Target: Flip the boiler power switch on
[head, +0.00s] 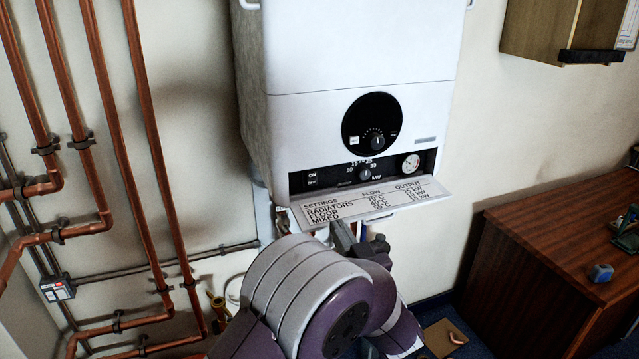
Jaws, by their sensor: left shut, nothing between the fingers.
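The white boiler (360,60) hangs on the wall in the upper middle of the head view. Its black control strip (335,182) has ON and OFF labels (312,178) at the left end; the lever position of a switch there is too small to tell. My left gripper (345,236) is just below the boiler's lower flap, partly hidden behind my grey and purple arm. It is shut and empty, apart from the ON/OFF labels. My right gripper is out of view.
A settings flap (370,206) juts out below the control strip. Copper pipes (110,110) run down the left wall, with a small white box (57,288) beside them. A wooden desk (560,235) stands at the right, and a wall cabinet (545,30) hangs above.

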